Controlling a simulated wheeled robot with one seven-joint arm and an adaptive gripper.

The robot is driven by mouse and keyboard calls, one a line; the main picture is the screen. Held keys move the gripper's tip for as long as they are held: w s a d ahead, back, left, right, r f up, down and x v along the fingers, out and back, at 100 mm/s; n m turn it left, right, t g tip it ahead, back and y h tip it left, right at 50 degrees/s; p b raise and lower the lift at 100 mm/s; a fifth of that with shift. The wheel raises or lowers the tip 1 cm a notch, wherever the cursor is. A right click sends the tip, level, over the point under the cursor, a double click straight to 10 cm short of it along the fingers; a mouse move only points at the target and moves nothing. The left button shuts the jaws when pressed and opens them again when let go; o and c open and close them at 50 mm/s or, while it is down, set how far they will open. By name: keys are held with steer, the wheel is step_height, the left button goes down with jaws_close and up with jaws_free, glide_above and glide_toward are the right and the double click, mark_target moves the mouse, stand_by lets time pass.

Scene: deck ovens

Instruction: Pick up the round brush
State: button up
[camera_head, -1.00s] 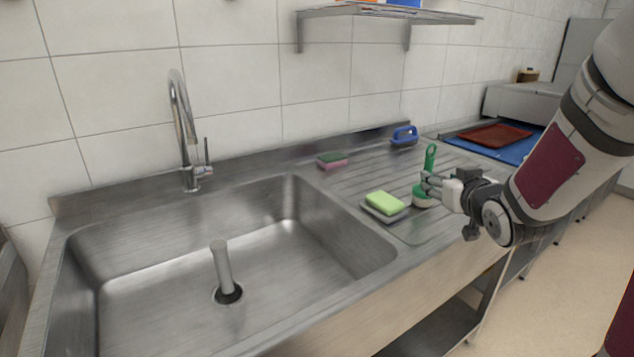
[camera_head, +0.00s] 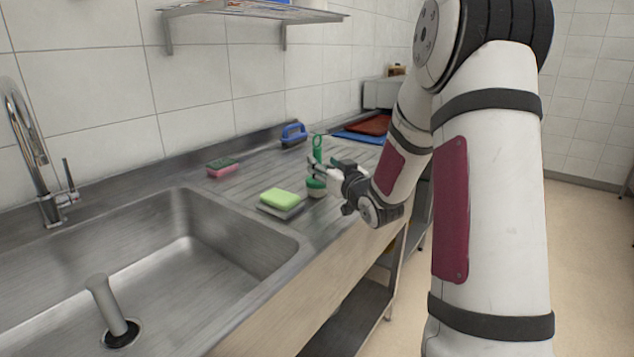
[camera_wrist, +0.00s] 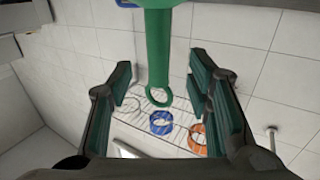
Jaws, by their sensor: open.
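The round brush (camera_head: 316,187) is green with a pale band low on its head. It stands upright on the ribbed drainboard (camera_head: 243,186), its handle ending in a loop at the top. My gripper (camera_head: 318,168) is at the brush's handle, coming from the right. In the wrist view the green handle (camera_wrist: 158,48) runs between the two open fingers of my gripper (camera_wrist: 170,92). A gap shows on each side of the handle.
A green sponge on a grey pad (camera_head: 280,200) lies just left of the brush. A pink and green sponge (camera_head: 222,168) and a blue-handled brush (camera_head: 293,135) are near the wall. The sink (camera_head: 170,260) is at left. A red tray (camera_head: 370,125) lies behind.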

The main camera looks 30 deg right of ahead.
mark_target(319, 157)
steer(key=shift+w+d+r, duration=0.15)
steer(key=shift+w, duration=0.7)
steer(key=shift+w+d+r, duration=0.1)
steer(key=shift+w+d, duration=0.1)
steer(key=shift+w, duration=0.7)
steer(key=shift+w+d+r, duration=0.15)
steer(key=shift+w, duration=0.7)
steer(key=shift+c, duration=0.6)
jaws_close()
